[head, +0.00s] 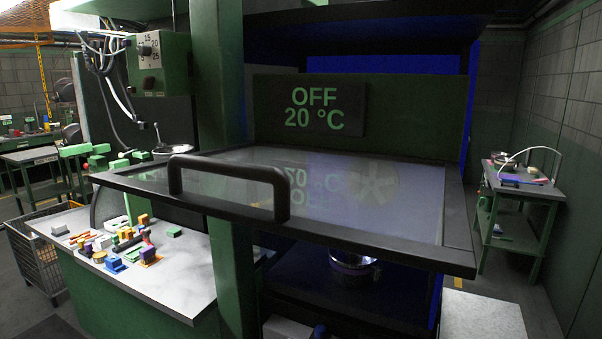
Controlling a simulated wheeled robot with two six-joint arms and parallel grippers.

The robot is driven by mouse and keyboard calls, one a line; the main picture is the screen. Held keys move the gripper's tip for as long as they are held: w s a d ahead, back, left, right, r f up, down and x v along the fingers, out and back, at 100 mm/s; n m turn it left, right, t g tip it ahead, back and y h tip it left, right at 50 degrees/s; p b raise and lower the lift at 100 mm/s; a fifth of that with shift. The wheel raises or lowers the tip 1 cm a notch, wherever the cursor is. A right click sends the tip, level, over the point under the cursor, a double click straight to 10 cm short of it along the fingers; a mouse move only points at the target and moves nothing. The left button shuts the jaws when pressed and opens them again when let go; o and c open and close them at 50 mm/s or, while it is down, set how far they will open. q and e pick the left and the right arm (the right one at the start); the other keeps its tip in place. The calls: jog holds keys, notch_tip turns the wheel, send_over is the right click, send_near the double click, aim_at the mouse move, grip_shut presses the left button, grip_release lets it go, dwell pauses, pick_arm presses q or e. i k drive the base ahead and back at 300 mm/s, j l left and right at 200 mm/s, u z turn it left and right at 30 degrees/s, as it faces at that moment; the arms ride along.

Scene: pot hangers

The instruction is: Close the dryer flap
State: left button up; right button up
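The dryer flap (400,190) is a glass panel in a black frame. It stands open, sticking out roughly level toward me, and its surface mirrors the display. A thick black handle (228,172) is on its front edge, left of the middle. Behind it, the dryer's green panel carries a display (311,108) reading OFF 20 °C. Blue inner walls (472,100) show at the right side. Neither of my grippers is in view.
A green post (216,60) stands close by the flap's left side. A workbench (165,270) with several coloured parts is at the left. A metal bowl (352,262) sits below the flap. A cart (520,190) stands at the right, with open floor between.

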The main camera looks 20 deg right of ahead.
aim_at(457, 256)
jog(key=k+j, duration=0.25)
jog(key=j, duration=0.15)
jog(key=k+j, duration=0.2)
jog(key=j, duration=0.15)
jog(key=k+j+u, duration=0.1)
jog(key=k+j, duration=0.15)
jog(key=j, duration=0.15)
